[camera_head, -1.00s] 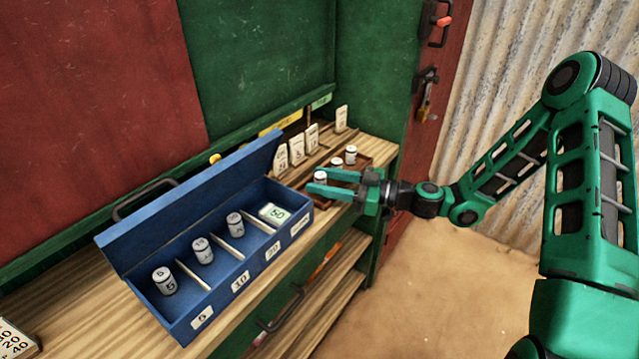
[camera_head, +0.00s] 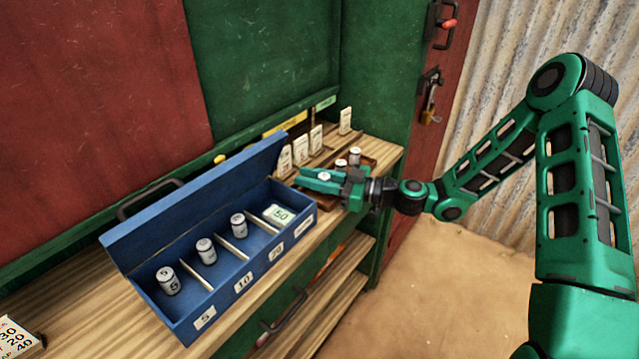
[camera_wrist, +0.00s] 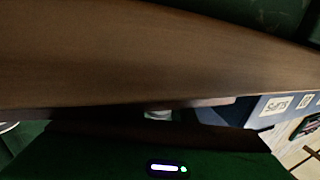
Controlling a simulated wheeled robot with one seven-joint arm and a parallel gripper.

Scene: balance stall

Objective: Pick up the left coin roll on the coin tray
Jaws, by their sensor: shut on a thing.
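My gripper (camera_head: 320,180) is at the coin tray (camera_head: 369,162) on the wooden shelf, shut on the left coin roll (camera_head: 324,176). Only the roll's pale top shows between the green fingers; its lower part is hidden. I cannot tell whether it still touches the tray. Two more white coin rolls, one in the middle (camera_head: 341,164) and one at the right (camera_head: 354,156), stand on the tray behind the gripper. In the wrist view a small pale patch, likely the held roll (camera_wrist: 158,114), shows in front of the green palm.
A blue cash box (camera_head: 178,316) with its lid raised stands left of the gripper, holding several rolls and a "50" block (camera_head: 280,214). White number cards (camera_head: 300,148) stand behind the tray. A green post (camera_head: 385,75) rises behind the shelf's right end.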

